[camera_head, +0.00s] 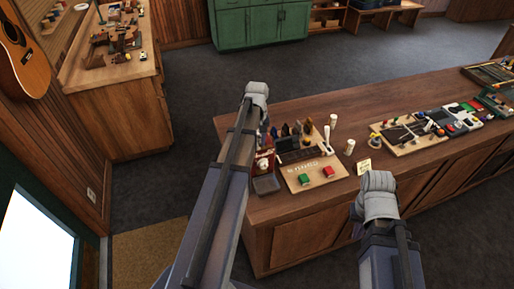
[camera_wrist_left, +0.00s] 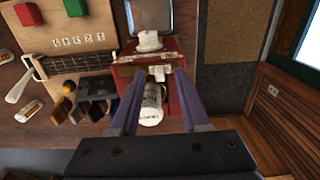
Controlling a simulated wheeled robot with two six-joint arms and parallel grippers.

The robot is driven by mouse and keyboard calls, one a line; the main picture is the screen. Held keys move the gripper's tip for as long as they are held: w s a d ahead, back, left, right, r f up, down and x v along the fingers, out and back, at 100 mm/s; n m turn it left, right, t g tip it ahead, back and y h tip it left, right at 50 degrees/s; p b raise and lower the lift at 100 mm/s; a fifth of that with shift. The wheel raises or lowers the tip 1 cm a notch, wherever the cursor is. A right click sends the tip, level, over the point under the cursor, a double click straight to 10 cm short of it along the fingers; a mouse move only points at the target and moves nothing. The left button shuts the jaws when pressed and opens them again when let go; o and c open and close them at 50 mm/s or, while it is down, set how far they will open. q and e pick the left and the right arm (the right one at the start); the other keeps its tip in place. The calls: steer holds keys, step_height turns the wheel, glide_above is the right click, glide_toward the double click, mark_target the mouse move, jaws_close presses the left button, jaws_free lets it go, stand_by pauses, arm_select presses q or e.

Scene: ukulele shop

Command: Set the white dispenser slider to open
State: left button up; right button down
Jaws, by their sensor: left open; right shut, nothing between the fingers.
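A red box-like dispenser (camera_wrist_left: 189,52) shows in the left wrist view, with a small white part (camera_wrist_left: 159,72) on its front that looks like the slider. I cannot tell the slider's setting. My left gripper (camera_wrist_left: 154,73) is open, with its two fingers spread on either side of the white part and a white bottle-like cylinder (camera_wrist_left: 151,106). I cannot tell whether they touch. In the head view the red dispenser (camera_head: 264,163) stands at the left end of the counter. My right gripper (camera_head: 377,183) is shut and empty near the counter's front edge; its fingertips are mostly hidden.
The wooden counter (camera_head: 330,215) carries a board with red and green blocks (camera_head: 312,178), white cylinders (camera_head: 349,147) and tools beside the dispenser. A small sign (camera_head: 364,166) stands near my right gripper. Another tool board (camera_head: 410,135) lies farther right. Floor left of the counter is clear.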

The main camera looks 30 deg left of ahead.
arm_select(q)
steer(key=shift+f, duration=0.15)
jaws_close()
stand_by(0.4)
stand_by(1.0)
